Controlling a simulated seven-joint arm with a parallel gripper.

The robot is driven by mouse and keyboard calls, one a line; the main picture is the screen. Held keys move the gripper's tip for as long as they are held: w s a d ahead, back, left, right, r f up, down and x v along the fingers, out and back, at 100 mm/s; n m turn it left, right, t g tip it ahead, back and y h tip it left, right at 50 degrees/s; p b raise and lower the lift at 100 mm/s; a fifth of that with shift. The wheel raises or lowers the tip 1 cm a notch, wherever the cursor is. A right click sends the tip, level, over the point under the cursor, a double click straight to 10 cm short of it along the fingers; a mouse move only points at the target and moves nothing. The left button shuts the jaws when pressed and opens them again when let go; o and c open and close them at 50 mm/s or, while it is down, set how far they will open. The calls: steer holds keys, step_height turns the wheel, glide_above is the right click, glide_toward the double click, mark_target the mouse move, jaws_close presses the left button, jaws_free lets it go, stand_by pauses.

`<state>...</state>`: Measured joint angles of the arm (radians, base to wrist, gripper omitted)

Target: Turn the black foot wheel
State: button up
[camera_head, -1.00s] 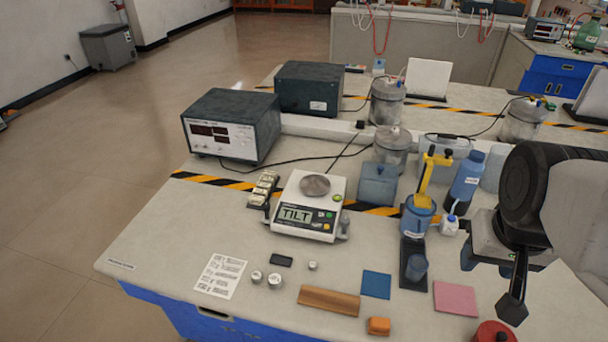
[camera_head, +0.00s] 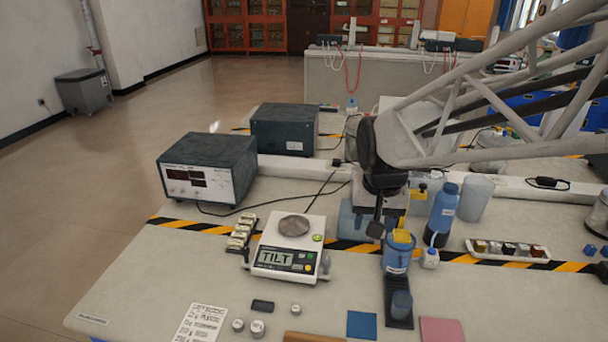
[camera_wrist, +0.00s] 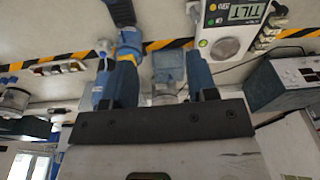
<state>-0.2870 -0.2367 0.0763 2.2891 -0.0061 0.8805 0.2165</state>
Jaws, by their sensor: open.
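The white balance (camera_head: 287,250) stands on the bench with a round metal pan, and its display reads TILT. A small foot (camera_head: 325,264) shows at its right front side, and another dark foot (camera_head: 246,256) at its left front. They are too small to tell which is the black foot wheel or how it is turned. The balance also shows at the top of the wrist view (camera_wrist: 225,28). My gripper (camera_head: 377,222) is open, to the right of the balance and above the bench, apart from the feet. In the wrist view my gripper (camera_wrist: 153,70) has its fingers spread.
A blue cup with a yellow item (camera_head: 397,258) and a blue bottle (camera_head: 443,212) stand right of the balance. A blue-grey box is partly behind my gripper. Small weights (camera_head: 258,328) lie in front, with blocks (camera_head: 240,232) at the left.

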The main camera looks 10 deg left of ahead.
steer(key=w+a+f, duration=0.3)
steer(key=w+a, duration=0.1)
steer(key=a, duration=0.4)
steer(key=w+a+f, duration=0.3)
steer(key=w+a, duration=0.1)
steer(key=a, duration=0.4)
steer(key=n+g, duration=0.1)
steer(key=g, duration=0.1)
glide_above(245, 249)
step_height(245, 249, down, 10)
steer(key=shift+f, duration=0.1)
steer(key=shift+f, duration=0.1)
steer(key=shift+f, duration=3.75)
steer(key=shift+n, duration=0.3)
steer(key=c, duration=0.9)
